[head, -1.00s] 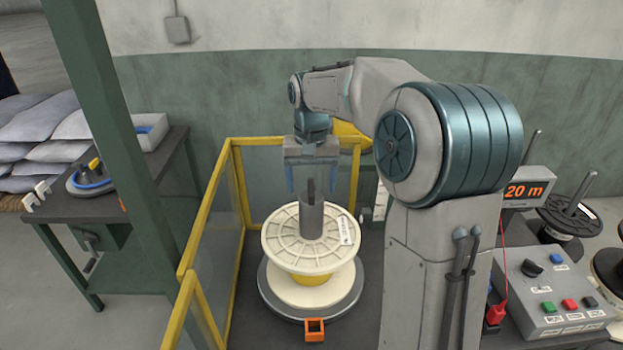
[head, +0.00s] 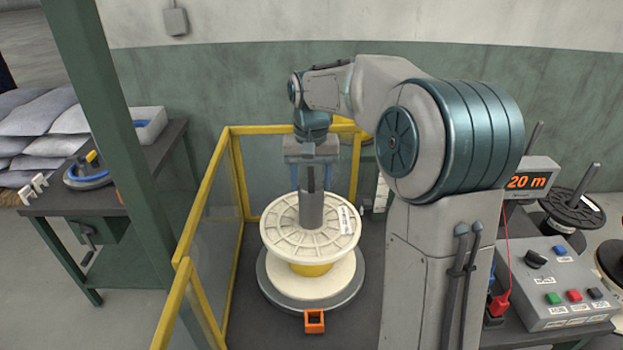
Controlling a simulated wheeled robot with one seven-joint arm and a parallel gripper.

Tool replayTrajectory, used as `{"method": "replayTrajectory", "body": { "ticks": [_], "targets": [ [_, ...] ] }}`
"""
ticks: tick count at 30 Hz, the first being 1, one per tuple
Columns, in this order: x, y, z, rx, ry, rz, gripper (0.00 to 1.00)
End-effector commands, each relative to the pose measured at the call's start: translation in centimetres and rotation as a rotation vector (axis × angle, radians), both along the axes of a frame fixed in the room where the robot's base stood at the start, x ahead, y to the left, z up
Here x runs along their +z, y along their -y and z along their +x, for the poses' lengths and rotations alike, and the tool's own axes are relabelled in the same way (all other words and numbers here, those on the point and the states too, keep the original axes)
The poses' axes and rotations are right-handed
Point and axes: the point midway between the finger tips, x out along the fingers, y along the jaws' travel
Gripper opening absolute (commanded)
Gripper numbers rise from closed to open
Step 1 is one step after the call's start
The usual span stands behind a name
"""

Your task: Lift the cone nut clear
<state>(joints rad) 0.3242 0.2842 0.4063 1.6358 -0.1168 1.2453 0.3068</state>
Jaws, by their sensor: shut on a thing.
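The cone nut (head: 311,211) is a grey cylinder standing upright at the centre of the cream spool (head: 285,238), with a darker spindle (head: 311,179) rising above it. My gripper (head: 311,188) points straight down from above with its blue fingers on either side of the spindle and the nut's top. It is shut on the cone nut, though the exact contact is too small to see. The nut's lower end appears to be still at the spool's face. The spool has a yellow core and rests on a round grey turntable (head: 268,290).
A yellow-framed guard (head: 205,190) closes off the left and back. A small orange bracket (head: 314,321) stands at the turntable's front. A control box (head: 560,282) and a 20 m display (head: 528,180) are on the right. A green post (head: 125,140) rises at left.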

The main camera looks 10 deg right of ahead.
Motion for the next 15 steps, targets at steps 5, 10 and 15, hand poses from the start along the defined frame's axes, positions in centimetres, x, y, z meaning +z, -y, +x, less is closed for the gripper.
{"method": "replayTrajectory", "body": {
  "ticks": [5, 10, 15],
  "targets": [
    [0.1, 0.0, 0.0, 0.0, 0.001, 0.001, 0.0],
    [0.4, 0.0, 0.0, 0.0, 0.001, 0.001, 0.0],
    [1.4, 0.0, 0.0, 0.0, 0.002, 0.001, 0.0]
  ]
}}
